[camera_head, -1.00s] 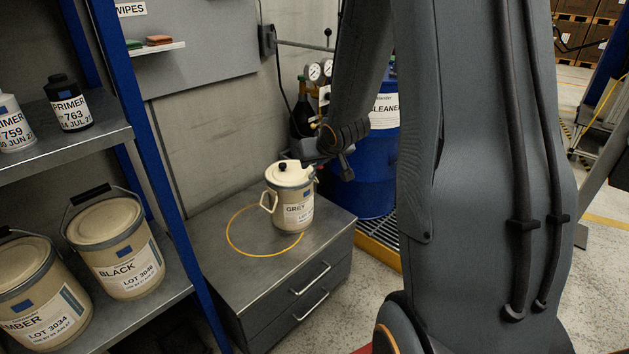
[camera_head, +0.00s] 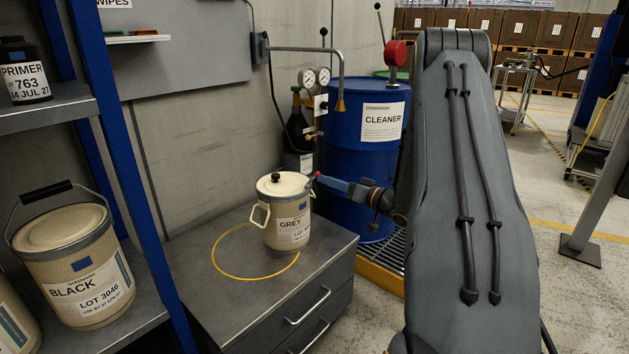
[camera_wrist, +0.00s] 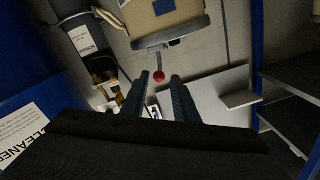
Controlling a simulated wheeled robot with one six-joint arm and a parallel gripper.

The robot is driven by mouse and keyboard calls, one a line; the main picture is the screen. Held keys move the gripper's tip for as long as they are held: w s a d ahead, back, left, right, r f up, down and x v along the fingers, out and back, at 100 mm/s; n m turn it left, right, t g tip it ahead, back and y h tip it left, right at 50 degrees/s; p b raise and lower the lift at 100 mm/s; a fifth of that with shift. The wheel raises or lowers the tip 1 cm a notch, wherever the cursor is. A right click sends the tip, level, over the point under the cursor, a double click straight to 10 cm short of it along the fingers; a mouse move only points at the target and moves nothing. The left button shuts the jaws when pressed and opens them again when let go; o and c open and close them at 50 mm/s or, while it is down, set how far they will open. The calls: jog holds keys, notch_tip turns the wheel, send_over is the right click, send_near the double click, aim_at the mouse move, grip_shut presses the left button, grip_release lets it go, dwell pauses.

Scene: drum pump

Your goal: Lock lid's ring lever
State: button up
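The cream pot labelled GREY (camera_head: 283,222) stands upright on a grey drawer cabinet, with its lid (camera_head: 283,184) and black knob on top. In the wrist view the pot (camera_wrist: 190,26) is at the top, seen upside down. A thin lever with a red ball end (camera_wrist: 159,76) sticks out from the pot's rim. My gripper (camera_head: 318,180) is at the right of the pot near rim height. In the wrist view my gripper (camera_wrist: 160,78) is open, with the red ball between its fingertips. Whether a finger touches the ball I cannot tell.
A yellow circle (camera_head: 215,262) is marked on the cabinet top (camera_head: 190,262); the pot covers its right part. A blue CLEANER drum (camera_head: 350,150) and gas bottles with gauges (camera_head: 300,125) stand behind. A shelf with a BLACK pail (camera_head: 80,262) is at the left.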

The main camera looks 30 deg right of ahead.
aim_at(315, 174)
jog(key=shift+b+x, duration=0.3)
jog(key=shift+x, duration=2.85)
grip_shut()
